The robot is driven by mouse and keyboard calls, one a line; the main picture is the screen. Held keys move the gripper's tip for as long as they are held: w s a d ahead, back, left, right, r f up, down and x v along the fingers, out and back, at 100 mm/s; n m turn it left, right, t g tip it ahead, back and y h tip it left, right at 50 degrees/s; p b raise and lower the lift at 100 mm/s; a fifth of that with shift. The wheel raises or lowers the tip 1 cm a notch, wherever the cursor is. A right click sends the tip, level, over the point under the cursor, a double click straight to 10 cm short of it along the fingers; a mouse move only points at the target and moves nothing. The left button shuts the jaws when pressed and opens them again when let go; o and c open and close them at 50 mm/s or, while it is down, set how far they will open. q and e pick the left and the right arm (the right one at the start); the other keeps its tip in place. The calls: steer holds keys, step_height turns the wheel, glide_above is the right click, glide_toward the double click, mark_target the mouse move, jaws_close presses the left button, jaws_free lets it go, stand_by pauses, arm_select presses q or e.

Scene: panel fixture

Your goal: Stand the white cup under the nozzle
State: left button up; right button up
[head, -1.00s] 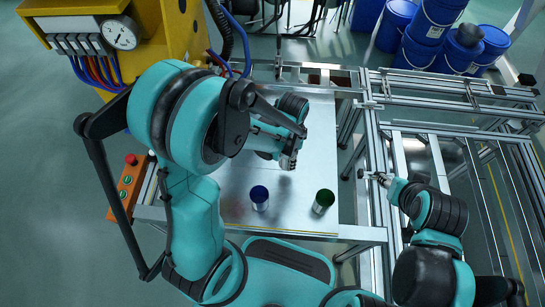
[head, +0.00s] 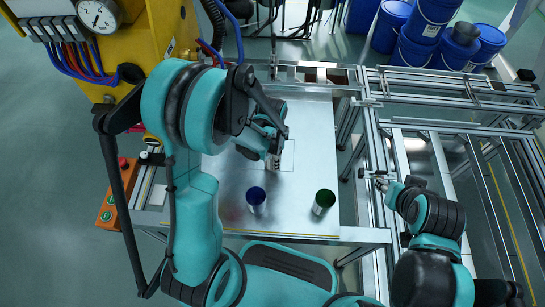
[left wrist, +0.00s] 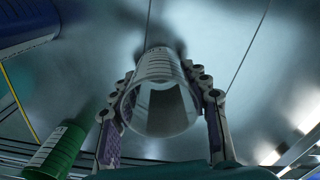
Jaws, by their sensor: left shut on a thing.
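The white cup (left wrist: 162,95) sits between the two fingers of my left gripper (left wrist: 160,118) in the left wrist view, its round end facing the camera. My left gripper is shut on it. In the head view my left gripper (head: 273,163) is over the middle of the metal table, and the arm partly covers it. I cannot tell whether the cup touches the table. My right gripper (head: 380,181) is off the table's right side, too small to read. I cannot make out the nozzle; the yellow machine (head: 170,30) stands at the left, partly behind my left arm.
A blue cup (head: 257,203) and a green cup (head: 323,203) stand near the table's front edge. An orange button box (head: 117,195) is at the table's left. Metal rail frames (head: 440,95) lie to the right. The table (head: 310,125) is clear toward the back.

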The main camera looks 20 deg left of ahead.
arm_select(q)
steer(key=o, duration=0.8)
steer(key=shift+f, duration=0.1)
steer(key=shift+o, duration=0.2)
